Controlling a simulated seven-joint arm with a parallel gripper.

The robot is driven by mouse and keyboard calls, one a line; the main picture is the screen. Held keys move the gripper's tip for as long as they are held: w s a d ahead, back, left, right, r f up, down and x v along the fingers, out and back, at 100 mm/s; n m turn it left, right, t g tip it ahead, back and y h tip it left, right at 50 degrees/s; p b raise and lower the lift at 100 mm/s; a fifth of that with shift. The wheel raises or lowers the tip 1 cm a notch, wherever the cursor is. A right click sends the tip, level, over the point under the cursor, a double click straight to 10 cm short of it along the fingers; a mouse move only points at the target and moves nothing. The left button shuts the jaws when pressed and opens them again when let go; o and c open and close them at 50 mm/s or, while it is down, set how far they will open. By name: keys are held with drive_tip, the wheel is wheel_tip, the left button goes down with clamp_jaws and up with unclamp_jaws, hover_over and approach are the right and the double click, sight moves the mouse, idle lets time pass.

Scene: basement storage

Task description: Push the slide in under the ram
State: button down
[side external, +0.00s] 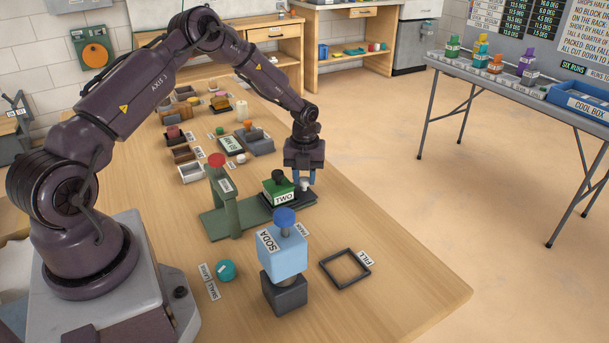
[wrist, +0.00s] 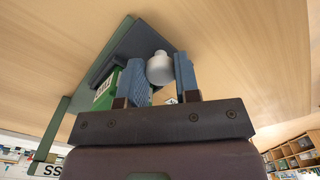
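The press stands on a green base (side external: 218,222), with an upright green post and a red-topped ram (side external: 216,160) at its left. The slide, a dark plate (side external: 309,199), lies on the right part of the base, right of the ram. It carries a green block marked TWO (side external: 281,193) with a dark knob on top. A light grey knob (wrist: 160,69) stands at the slide's right end. My gripper (side external: 304,181) points down there, its two blue fingers on either side of this knob, seemingly touching it.
A light blue SODA box (side external: 283,256) with a blue knob stands on a dark block in front of the press. A black square frame (side external: 345,268) and a teal round piece (side external: 225,270) lie nearby. Several small trays and blocks crowd the table behind.

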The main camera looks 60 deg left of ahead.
sight(271, 185)
drive_tip(key=s, duration=0.9)
drive_tip(key=shift+s, duration=0.1)
drive_tip(key=c, duration=1.1)
unclamp_jaws()
wheel_tip(271, 185, up, 13)
